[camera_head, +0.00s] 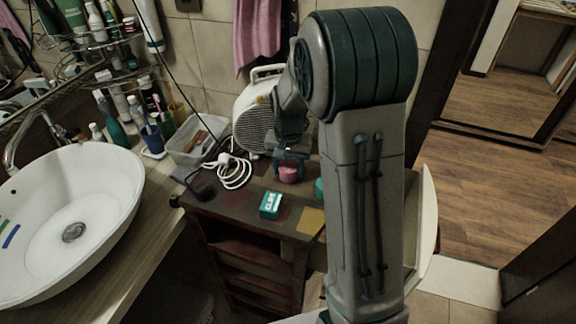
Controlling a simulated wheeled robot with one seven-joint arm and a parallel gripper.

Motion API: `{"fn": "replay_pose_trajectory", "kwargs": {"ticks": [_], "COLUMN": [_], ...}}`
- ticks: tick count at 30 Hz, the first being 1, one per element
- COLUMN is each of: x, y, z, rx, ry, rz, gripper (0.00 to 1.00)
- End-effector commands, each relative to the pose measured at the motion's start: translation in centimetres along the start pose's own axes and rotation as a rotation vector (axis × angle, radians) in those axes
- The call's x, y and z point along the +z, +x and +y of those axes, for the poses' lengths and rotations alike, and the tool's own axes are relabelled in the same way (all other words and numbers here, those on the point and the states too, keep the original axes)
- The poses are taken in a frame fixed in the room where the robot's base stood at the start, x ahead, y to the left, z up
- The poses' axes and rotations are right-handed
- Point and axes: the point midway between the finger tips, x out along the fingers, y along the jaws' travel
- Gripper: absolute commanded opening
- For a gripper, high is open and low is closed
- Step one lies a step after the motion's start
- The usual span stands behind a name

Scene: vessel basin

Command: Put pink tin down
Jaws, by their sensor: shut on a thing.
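The pink tin (289,174) is small and round and sits between the fingers of my gripper (290,166), over the back part of the dark wooden cabinet top (240,210). My gripper is shut on the tin and points down. I cannot tell whether the tin's underside touches the cabinet top. The upper part of the tin is partly hidden by the fingers.
A teal box (270,205) and a yellow square (311,220) lie near the cabinet's front. A teal round thing (319,187) is partly hidden by my arm. A white cable (234,172) lies left, a white heater (254,117) stands behind. A basin (75,205) is left.

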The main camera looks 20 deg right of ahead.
Motion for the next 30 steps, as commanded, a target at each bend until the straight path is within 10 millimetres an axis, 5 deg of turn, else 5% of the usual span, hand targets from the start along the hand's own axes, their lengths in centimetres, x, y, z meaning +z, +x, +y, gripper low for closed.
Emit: {"fn": "replay_pose_trajectory", "kwargs": {"ticks": [6,7,9,22,30], "x": [0.0,0.0,0.0,-0.1,-0.1], "y": [0.4,0.4,0.3,-0.7,-6.2], "z": [0.0,0.0,0.0,0.0,0.0], "rx": [0.000,0.000,0.000,-0.001,-0.003], "ry": [0.000,0.000,0.000,0.000,-0.001], "rz": [0.000,0.000,0.000,0.003,0.006], "gripper": [0.25,0.50,0.69,0.69,0.69]}}
